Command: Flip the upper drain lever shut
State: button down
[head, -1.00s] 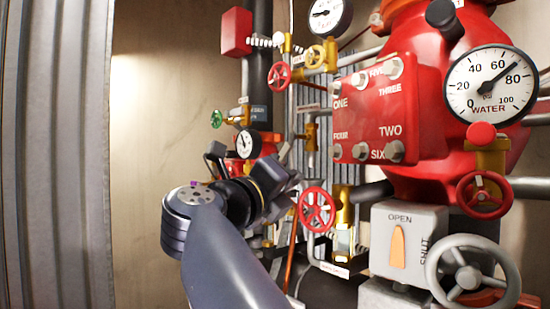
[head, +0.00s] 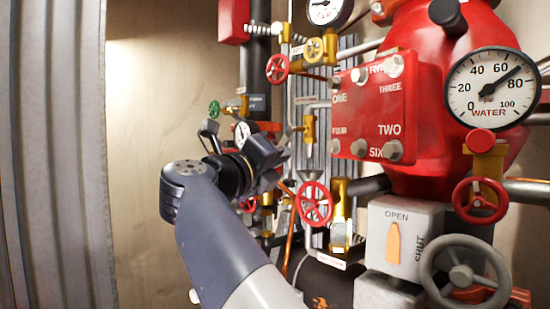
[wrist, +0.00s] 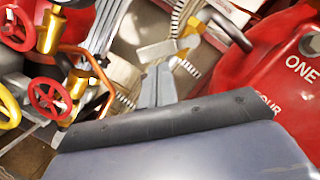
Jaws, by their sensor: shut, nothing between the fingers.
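My gripper (head: 284,146) is just left of and below this valve in the head view. In the wrist view the brass valve (wrist: 188,38) is close beyond the tips of my gripper (wrist: 157,72), slightly right. The fingers are together and hold nothing. I cannot tell whether they touch the lever.
A red handwheel (head: 314,204) on a brass valve is below and right of my gripper. The red numbered panel (head: 368,108) and the grey OPEN/SHUT box (head: 405,238) are to the right. Bare wall lies left.

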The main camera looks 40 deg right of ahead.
jog(key=shift+w+m+h+b, duration=0.35)
jog(key=shift+m+b, duration=0.35)
jog(key=shift+m, duration=0.3)
jog(key=w+m+g+b, duration=0.1)
jog(key=m, duration=0.2)
jog(key=w+r+m+g+b, duration=0.1)
jog(key=m, duration=0.2)
jog(key=w+r+m+g+h+b, duration=0.1)
jog(key=m, duration=0.2)
jog(key=shift+a+r, duration=0.2)
jog(key=shift+a, duration=0.05)
jog(key=shift+a, duration=0.1)
dwell(0.3)
jog(key=b+v, duration=0.3)
jog(key=v, duration=0.7)
jog(key=shift+a, duration=0.3)
